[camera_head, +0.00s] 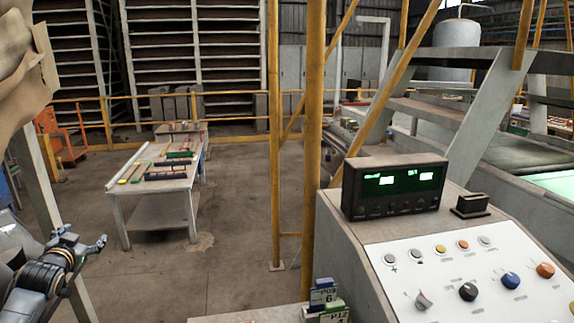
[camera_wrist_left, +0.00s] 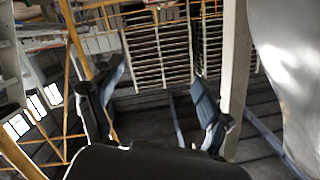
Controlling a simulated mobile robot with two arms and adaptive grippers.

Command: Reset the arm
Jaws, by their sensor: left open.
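My left gripper (camera_head: 84,241) is at the lower left of the head view, at the end of my arm that comes in from the left edge. Its two fingers are apart, with nothing between them. In the left wrist view the two fingers of the left gripper (camera_wrist_left: 160,100) stand wide apart, with floor and racks visible beyond the gap. The gripper is in free air, left of the white table and touching nothing that I can see. My right gripper is not in either view.
A control console (camera_head: 470,262) with knobs, buttons and a green-lit display box (camera_head: 394,187) fills the lower right. A white table (camera_head: 150,190) with coloured bars stands beyond the gripper. Yellow posts (camera_head: 314,130) rise mid-view. A pale post (camera_wrist_left: 234,75) stands near the gripper.

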